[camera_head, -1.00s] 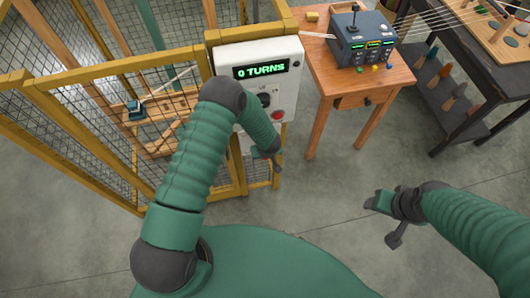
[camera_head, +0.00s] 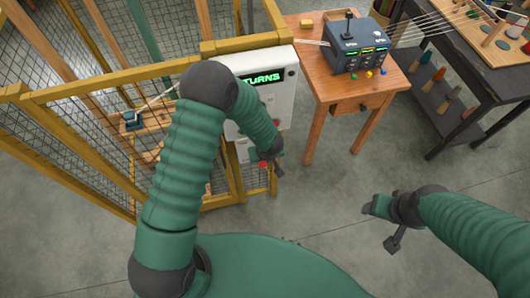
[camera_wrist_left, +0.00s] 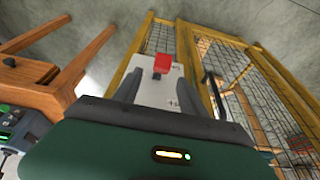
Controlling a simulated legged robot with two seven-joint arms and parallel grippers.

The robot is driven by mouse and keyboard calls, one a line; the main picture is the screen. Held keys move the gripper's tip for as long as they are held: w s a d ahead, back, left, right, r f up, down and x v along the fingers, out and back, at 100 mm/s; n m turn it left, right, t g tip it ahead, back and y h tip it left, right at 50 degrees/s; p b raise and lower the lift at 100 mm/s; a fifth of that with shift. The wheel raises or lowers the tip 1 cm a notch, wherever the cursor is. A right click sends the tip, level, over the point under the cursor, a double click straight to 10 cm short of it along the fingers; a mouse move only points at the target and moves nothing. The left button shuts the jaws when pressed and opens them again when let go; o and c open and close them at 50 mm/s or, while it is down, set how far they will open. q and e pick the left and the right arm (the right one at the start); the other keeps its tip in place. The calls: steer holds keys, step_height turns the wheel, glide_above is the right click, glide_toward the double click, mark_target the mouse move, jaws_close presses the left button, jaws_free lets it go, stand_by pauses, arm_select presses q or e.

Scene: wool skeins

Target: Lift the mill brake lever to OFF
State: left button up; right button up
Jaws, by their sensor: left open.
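The brake lever shows as a red handle (camera_wrist_left: 163,62) on a dark stem, standing out from a white plate (camera_wrist_left: 171,90) in the left wrist view. In the head view the red handle (camera_head: 262,164) shows beside my left gripper (camera_head: 272,168), low on the cage front. My left gripper (camera_wrist_left: 158,90) is open, its two grey fingers on either side of the view of the plate, with the handle ahead between them. No contact is visible. My right gripper (camera_head: 380,218) hangs over bare floor, away from the lever; its jaw opening is unclear.
A white control box (camera_head: 284,92) with a green display reading TURNS is partly hidden by my left arm. A yellow-framed mesh cage (camera_head: 110,70) stands left. A wooden table (camera_head: 325,85) with a grey console (camera_head: 358,50) stands right. Floor between is free.

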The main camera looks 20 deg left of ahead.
arm_select(q)
steer(key=p+v, duration=0.1)
steer(key=v, duration=0.4)
steer(key=shift+s+r, duration=0.1)
steer(key=shift+r, duration=0.25)
